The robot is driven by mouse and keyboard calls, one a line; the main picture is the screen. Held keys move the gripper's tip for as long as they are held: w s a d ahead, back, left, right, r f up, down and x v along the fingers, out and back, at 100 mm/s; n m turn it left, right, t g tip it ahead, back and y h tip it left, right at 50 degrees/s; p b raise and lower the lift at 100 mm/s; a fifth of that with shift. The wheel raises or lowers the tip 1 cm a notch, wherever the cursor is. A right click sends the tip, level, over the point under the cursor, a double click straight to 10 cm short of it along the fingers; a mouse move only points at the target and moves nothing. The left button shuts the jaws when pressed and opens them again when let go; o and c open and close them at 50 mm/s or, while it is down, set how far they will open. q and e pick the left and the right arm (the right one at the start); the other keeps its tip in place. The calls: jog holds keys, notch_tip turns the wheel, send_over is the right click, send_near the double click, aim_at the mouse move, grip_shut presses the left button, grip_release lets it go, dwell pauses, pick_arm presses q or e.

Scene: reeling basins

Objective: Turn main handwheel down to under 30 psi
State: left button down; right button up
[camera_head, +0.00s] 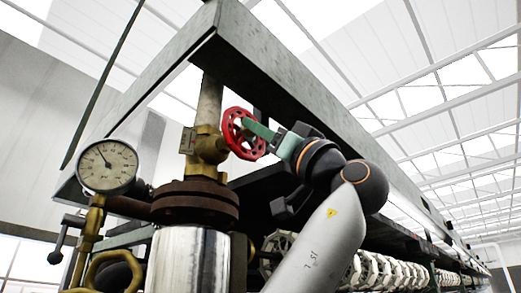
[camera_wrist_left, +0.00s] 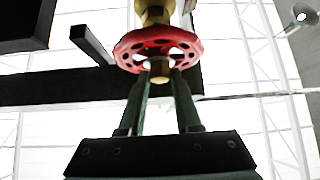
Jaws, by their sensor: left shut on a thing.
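The red handwheel (camera_head: 239,133) sits on a brass valve (camera_head: 207,147) below a grey pipe. My left gripper (camera_head: 262,133) reaches in from the right with green fingers and is shut on the handwheel. In the left wrist view, the two fingers (camera_wrist_left: 163,84) meet the underside of the red handwheel (camera_wrist_left: 158,45), on either side of the brass stem end. The exact contact is partly hidden. A round pressure gauge (camera_head: 108,165) stands left of the valve. Its needle points up and left, but its numbers are too small to read. My right gripper does not show.
A dark flange (camera_head: 195,205) and a shiny metal cylinder (camera_head: 188,262) stand below the valve. A brass wheel (camera_head: 115,270) is at the lower left. A long grey beam (camera_head: 285,75) runs above the handwheel. Several white wheels (camera_head: 375,270) line the lower right.

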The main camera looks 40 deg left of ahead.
pick_arm(q)
jog(key=shift+s+m+t+h+b, duration=0.1)
jog(key=shift+m+t+h+b, duration=0.55)
jog(key=shift+m+t, duration=1.65)
jog(key=shift+s+m+t+h+b, duration=0.15)
jog(key=shift+m+t+h, duration=0.85)
jog(key=shift+m+t, duration=1.3)
jog(key=shift+s+m+t+h+b, duration=0.1)
jog(key=shift+m+t+h+b, duration=0.55)
jog(key=shift+m+t, duration=1.65)
jog(key=shift+m+g+h, duration=0.4)
jog(key=shift+m, duration=0.3)
jog(key=c, duration=0.6)
grip_release()
jog(key=shift+r, duration=0.1)
jog(key=b+v, duration=0.4)
jog(key=v, duration=0.8)
jog(key=shift+d+f+b, duration=0.2)
jog(key=shift+f+b, duration=0.05)
jog(key=shift+b, duration=0.15)
